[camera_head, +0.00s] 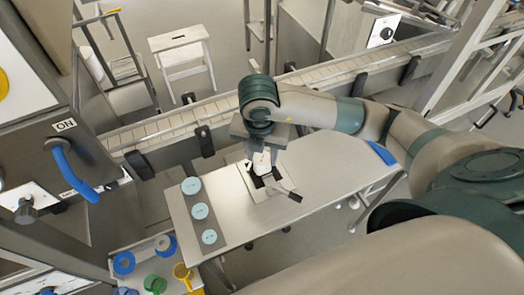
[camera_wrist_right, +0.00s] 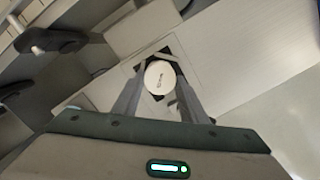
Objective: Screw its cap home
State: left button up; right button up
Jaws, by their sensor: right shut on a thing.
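A round white cap (camera_wrist_right: 160,77) with a small dark mark sits between the two fingers of my right gripper (camera_wrist_right: 160,95) in the right wrist view. The gripper is shut on it from both sides. In the head view my right gripper (camera_head: 262,158) points down over a pale plate (camera_head: 282,204) with black clamp pieces (camera_head: 267,181) on the metal table. The cap is mostly hidden there by the gripper, and what lies under it is hidden in the wrist view. I cannot tell how tightly the cap is seated. My left gripper is not in view.
Three round light-blue pieces (camera_head: 200,211) lie on a grey strip at the left of the metal table (camera_head: 330,165). A blue item (camera_head: 381,153) lies at its right end. A conveyor (camera_head: 225,108) runs behind. Coloured rings and cups (camera_head: 155,283) stand below left.

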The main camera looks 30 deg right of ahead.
dwell(0.5)
jog(key=shift+m+p, duration=2.2)
jog(key=shift+m, duration=0.3)
jog(key=shift+m+g, duration=0.3)
jog(key=shift+p, duration=0.3)
jog(key=shift+m+p, duration=0.5)
jog(key=shift+m, duration=0.2)
jog(key=shift+w+m+p, duration=0.1)
jog(key=shift+m+p, duration=0.95)
jog(key=shift+m, duration=0.55)
jog(key=shift+c, duration=0.9)
jog(key=shift+m+g+p, duration=0.3)
jog(key=shift+m+p, duration=0.3)
jog(key=shift+m, duration=0.1)
